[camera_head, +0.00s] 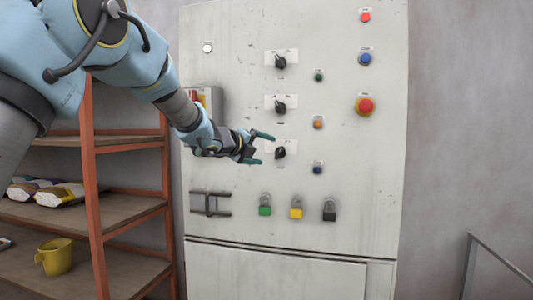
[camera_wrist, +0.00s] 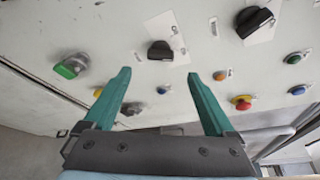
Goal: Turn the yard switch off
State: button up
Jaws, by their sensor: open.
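Three black rotary switches stand in a column on the grey panel (camera_head: 230,230): a top one (camera_head: 281,62), a middle one (camera_head: 281,107) and a lowest one (camera_head: 280,152). Their labels are too small to read, so I cannot tell which is the yard switch. My gripper (camera_head: 266,149) is open and empty, its fingertips just left of the lowest switch. In the wrist view my gripper (camera_wrist: 158,75) points at the panel, with the lowest switch (camera_wrist: 160,50) between and beyond the fingertips. The middle switch (camera_wrist: 254,20) is at upper right. I see no contact.
A red emergency button (camera_head: 365,106) and small coloured buttons are at right. A box with a red handle (camera_head: 194,97) is behind my wrist. A shelf (camera_head: 120,209) stands left.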

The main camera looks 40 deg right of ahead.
aim_at(278, 153)
jog(key=p+x, duration=0.2)
jog(key=x, duration=0.6)
jog(key=shift+d+p, duration=0.2)
jog(key=shift+p, duration=0.2)
jog(key=shift+c, duration=0.3)
jog(key=c, duration=1.3)
jog(key=shift+f, duration=0.1)
